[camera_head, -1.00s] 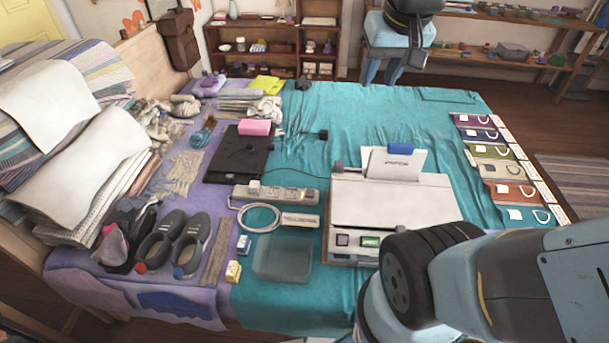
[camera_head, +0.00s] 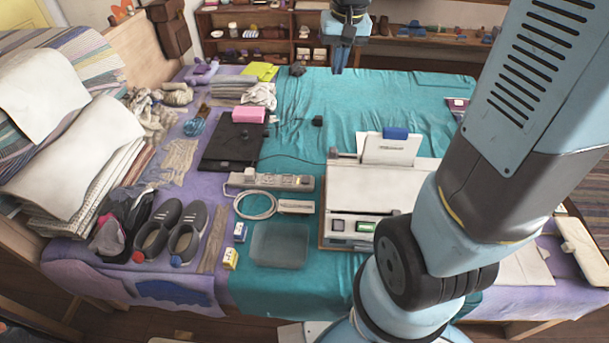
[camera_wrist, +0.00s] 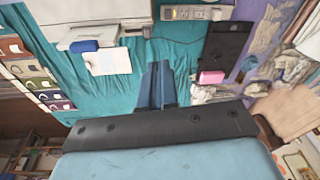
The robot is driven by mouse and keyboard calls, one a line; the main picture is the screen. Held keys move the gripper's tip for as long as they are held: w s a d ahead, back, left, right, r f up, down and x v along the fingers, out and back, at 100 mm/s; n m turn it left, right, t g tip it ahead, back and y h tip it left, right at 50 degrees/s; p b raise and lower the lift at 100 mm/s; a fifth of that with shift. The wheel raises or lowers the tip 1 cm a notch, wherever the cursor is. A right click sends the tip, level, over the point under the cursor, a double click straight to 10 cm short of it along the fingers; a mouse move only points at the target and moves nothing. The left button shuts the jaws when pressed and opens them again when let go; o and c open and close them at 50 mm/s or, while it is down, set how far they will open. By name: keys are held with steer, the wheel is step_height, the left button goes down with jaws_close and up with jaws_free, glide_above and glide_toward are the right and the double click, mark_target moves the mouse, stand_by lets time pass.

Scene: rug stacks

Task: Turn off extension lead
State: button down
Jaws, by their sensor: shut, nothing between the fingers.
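The extension lead (camera_head: 271,181) is a pale grey power strip on the teal cloth near the middle of the table, left of the printer. A white plug sits at its left end, and a coiled white cable lies just in front of it. In the wrist view the lead (camera_wrist: 197,13) shows at the top edge; its switch is too small to read. My gripper (camera_head: 338,72) hangs at the far edge of the table, well beyond the lead and touching nothing. Its closed fingers show in the wrist view (camera_wrist: 157,75).
A white printer (camera_head: 375,190) with a blue-clipped paper stands right of the lead. A black flat device (camera_head: 232,146) with a pink block (camera_head: 249,115) lies behind it. A clear tray (camera_head: 279,245) is in front. The far teal cloth (camera_head: 400,100) is mostly clear.

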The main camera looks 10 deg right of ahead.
steer(key=w+a+f+g, duration=0.1)
steer(key=w+f, duration=0.5)
steer(key=f, duration=0.1)
steer(key=m+g, duration=0.1)
steer(key=g, duration=0.1)
glide_above(304, 182)
steer(key=w+d, duration=0.1)
steer(key=d, duration=0.3)
step_height(304, 182, down, 8)
steer(key=w+a+f+g, duration=0.1)
steer(key=f, duration=0.8)
steer(key=w+a+f+m+g, duration=0.1)
steer(key=w+f, duration=0.1)
steer(key=f, duration=0.7)
steer(key=shift+w+a, duration=0.25)
steer(key=shift+w, duration=0.05)
steer(key=shift+f, duration=0.2)
steer(key=x, duration=1.4)
steer(key=shift+s+a+r, duration=0.1)
steer(key=shift+a, duration=0.2)
